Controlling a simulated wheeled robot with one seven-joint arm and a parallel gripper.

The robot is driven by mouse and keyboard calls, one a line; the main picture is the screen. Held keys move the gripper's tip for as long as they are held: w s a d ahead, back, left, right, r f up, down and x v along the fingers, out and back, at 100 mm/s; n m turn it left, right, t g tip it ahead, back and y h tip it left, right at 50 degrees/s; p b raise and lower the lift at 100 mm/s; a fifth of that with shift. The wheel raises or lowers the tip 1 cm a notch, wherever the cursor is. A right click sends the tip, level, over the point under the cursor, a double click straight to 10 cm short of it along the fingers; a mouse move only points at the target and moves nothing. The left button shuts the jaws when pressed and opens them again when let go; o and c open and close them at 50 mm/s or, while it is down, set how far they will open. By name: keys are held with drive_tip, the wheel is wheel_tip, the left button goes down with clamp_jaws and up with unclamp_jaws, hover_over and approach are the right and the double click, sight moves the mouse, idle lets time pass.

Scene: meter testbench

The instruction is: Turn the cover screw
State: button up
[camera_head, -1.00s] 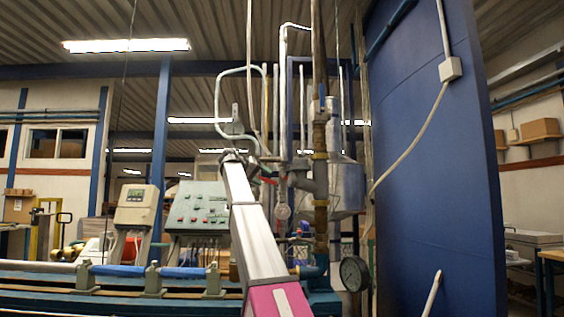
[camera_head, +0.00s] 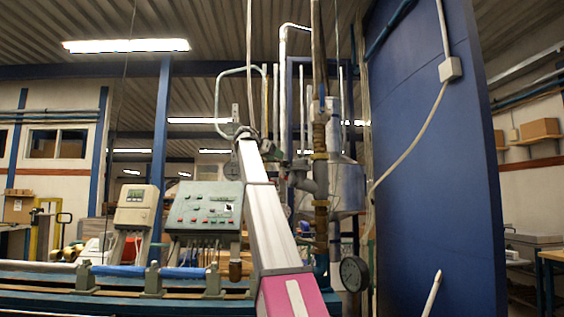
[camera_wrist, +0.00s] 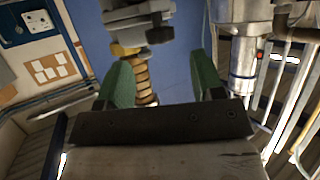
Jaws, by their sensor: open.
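In the wrist view my gripper (camera_wrist: 160,64) is open, its two green fingers spread apart with nothing held between them. Beyond the fingers, a brass-coloured ribbed pipe section (camera_wrist: 141,80) runs up to a grey fitting (camera_wrist: 139,16). The pipe shows partly in the gap, close to the left finger; I cannot tell its distance. No cover screw can be made out for certain in either view. In the head view my arm reaches up toward the pipework, and the fingers are too small to tell there.
A grey-green control panel (camera_head: 204,208) and a beige meter box (camera_head: 136,206) stand left of my arm. A vertical pipe (camera_head: 320,170), a round gauge (camera_head: 354,274) and a metal tank (camera_head: 346,187) stand to the right. A large blue panel (camera_head: 436,180) fills the right side.

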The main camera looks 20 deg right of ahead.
sight(286, 164)
drive_tip(key=shift+x, duration=2.2)
drive_tip(key=c, duration=0.9)
